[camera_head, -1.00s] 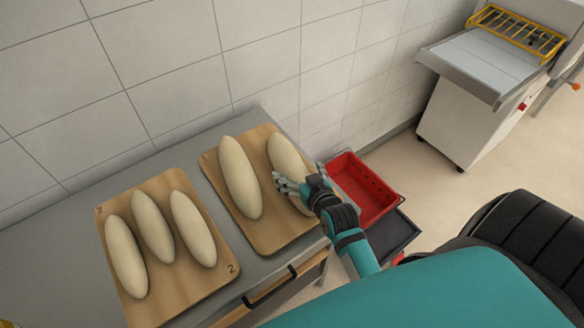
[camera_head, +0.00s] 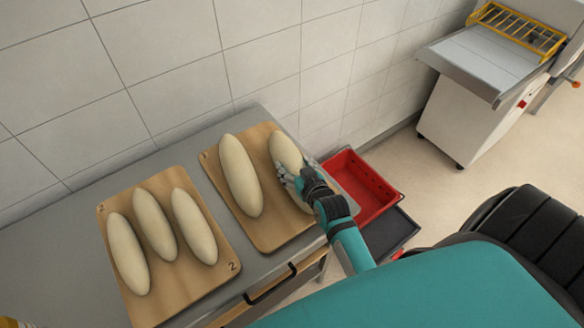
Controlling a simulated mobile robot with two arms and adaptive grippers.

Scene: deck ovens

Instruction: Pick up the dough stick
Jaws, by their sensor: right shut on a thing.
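A pale dough stick (camera_head: 286,150) lies on the right end of the right wooden board (camera_head: 262,231). My right gripper (camera_head: 288,180) is shut on this dough stick around its middle, and its fingers and wrist hide the lower part. The stick looks to be at board level; I cannot tell whether it is lifted. A second dough stick (camera_head: 240,176) lies on the same board to the left, apart from the gripper. Three more dough sticks (camera_head: 154,224) lie on the left board (camera_head: 221,272), marked 2. My left gripper is not in view.
The boards rest on a grey table (camera_head: 65,232) against a tiled wall. A red crate (camera_head: 362,186) stands right of the table, with a dark tray (camera_head: 396,232) beside it. A white machine (camera_head: 470,115) with a yellow guard stands at the upper right; open floor lies before it.

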